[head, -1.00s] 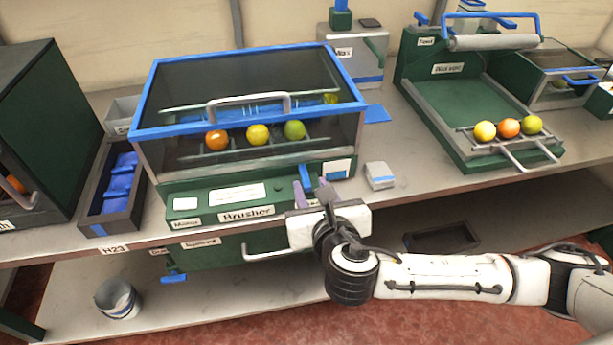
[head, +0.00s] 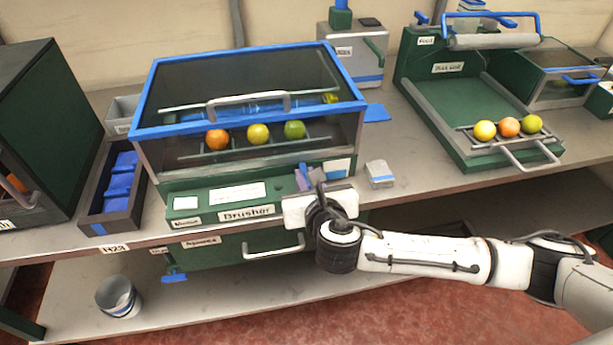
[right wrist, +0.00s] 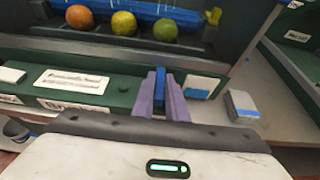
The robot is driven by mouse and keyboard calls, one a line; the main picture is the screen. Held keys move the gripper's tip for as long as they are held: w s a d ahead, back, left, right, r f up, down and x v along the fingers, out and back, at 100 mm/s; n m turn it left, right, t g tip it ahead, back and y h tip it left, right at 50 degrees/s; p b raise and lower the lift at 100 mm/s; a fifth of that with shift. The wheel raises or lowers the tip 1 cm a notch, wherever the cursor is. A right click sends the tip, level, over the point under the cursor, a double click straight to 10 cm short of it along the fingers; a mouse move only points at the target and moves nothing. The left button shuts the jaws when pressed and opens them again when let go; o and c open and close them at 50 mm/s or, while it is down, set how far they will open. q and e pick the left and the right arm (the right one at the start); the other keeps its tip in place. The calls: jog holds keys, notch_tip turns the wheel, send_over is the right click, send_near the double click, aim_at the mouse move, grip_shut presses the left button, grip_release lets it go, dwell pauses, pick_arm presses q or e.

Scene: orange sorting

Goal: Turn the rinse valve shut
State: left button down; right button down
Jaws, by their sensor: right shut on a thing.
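A blue lever (right wrist: 159,90) stands upright on the green front panel of the brusher (head: 245,198); it appears to be the rinse valve's handle, though I see no readable valve label. My right gripper (right wrist: 160,92) has its purple fingers on both sides of the lever and is shut on it. In the head view, the right gripper (head: 309,180) is at the right part of the brusher's front, with the wrist hiding part of the panel. The lever's top (head: 303,168) shows just above the fingers. My left gripper is not in view.
Three fruits (head: 257,134) lie in a row inside the brusher, under its blue-framed lid (head: 250,127). A small grey-and-blue block (head: 379,174) stands right of my gripper. A handle bar (head: 275,248) juts out below the bench edge.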

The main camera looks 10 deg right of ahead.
jog(key=shift+a+h, duration=0.1)
jog(key=shift+h, duration=0.2)
jog(key=shift+a+m+g+h, duration=0.2)
jog(key=shift+m+g+h, duration=0.1)
jog(key=shift+m+h, duration=0.75)
jog(key=m+h, duration=0.1)
jog(key=m+g+h, duration=0.1)
jog(key=m+h, duration=0.1)
jog(key=shift+w+a+m+h, duration=0.1)
jog(key=shift+a+m+h, duration=0.15)
jog(key=shift+a, duration=0.05)
jog(key=m+g+h, duration=0.2)
jog(key=m, duration=0.1)
jog(key=m+g+h, duration=0.1)
jog(key=g+h, duration=0.1)
jog(key=shift+w+a+m, duration=0.15)
jog(key=shift+w+m, duration=0.1)
jog(key=shift+m, duration=0.05)
jog(key=shift+h, duration=0.3)
jog(key=c, duration=1.8)
grip_release()
jog(key=shift+o, duration=0.2)
